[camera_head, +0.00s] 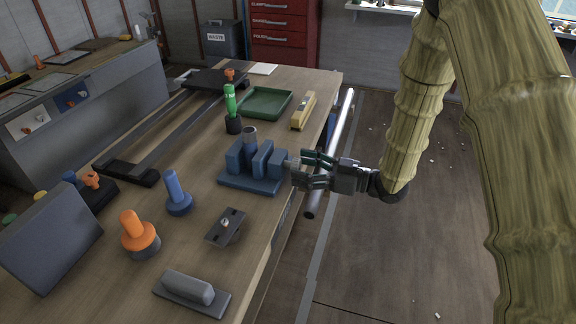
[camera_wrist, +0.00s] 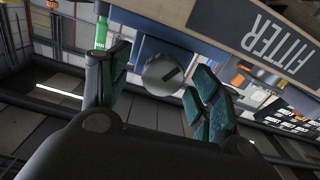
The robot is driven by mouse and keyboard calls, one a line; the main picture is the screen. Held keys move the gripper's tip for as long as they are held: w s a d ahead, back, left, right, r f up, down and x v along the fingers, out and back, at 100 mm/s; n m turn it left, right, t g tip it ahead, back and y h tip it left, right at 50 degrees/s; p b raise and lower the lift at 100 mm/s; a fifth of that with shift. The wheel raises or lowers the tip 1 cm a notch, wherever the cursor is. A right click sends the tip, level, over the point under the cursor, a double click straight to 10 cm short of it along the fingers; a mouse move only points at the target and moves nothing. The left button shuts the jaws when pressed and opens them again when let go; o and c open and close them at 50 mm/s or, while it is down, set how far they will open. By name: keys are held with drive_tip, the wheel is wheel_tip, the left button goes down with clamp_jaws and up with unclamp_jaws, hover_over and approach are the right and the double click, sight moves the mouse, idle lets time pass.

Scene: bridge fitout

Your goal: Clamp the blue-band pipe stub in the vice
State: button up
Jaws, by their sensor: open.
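The blue vice (camera_head: 262,158) stands near the bench's right edge in the head view. A grey pipe stub (camera_head: 250,138) stands upright between its upright blocks; I see no blue band on the visible part, and its lower part is hidden. At the vice's right side is a round grey knob. In the wrist view the knob (camera_wrist: 163,73) faces me as a disc with a dark slot mark. My gripper (camera_head: 304,171) is open beside the vice, past the bench edge. In the wrist view its teal-padded fingers (camera_wrist: 160,88) are on either side of the knob, apparently not closed on it.
A green tray (camera_head: 265,103), a yellow level (camera_head: 303,110) and a green-topped tool (camera_head: 230,100) are behind the vice. A blue-handled piece (camera_head: 174,194), an orange-handled piece (camera_head: 137,235) and a dark plate (camera_head: 227,227) are in front. A metal rail (camera_head: 331,150) runs beside the bench.

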drive_tip(key=shift+x, duration=0.9)
